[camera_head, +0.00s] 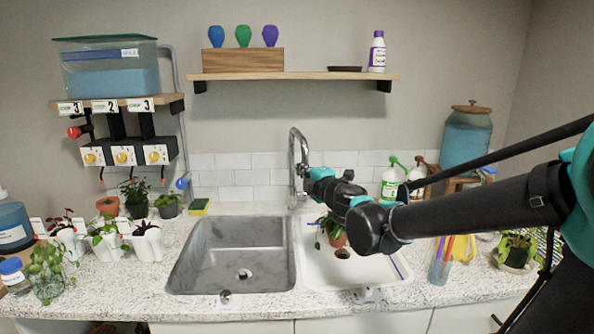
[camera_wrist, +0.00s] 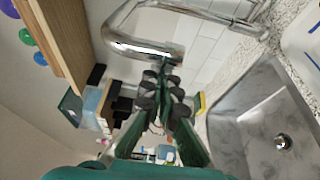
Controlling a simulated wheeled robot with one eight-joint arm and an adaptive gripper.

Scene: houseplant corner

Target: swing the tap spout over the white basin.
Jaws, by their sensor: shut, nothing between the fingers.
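The chrome tap (camera_head: 293,160) rises behind the divider between the two basins. Its arched spout ends close to my gripper (camera_head: 312,176), roughly above the divider. In the wrist view the spout (camera_wrist: 140,45) crosses just beyond the fingertips of my gripper (camera_wrist: 163,86). My gripper is shut and empty, beside the spout's end; I cannot tell whether they touch. The white basin (camera_head: 385,275) is on the right, partly hidden by my arm. The grey steel basin (camera_head: 190,275) is on the left and also shows in the wrist view (camera_wrist: 245,120).
A small potted plant (camera_head: 334,236) stands in the white basin. A sponge (camera_head: 199,206) lies left of the tap. A wooden shelf (camera_head: 300,76) hangs above. The steel basin is clear.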

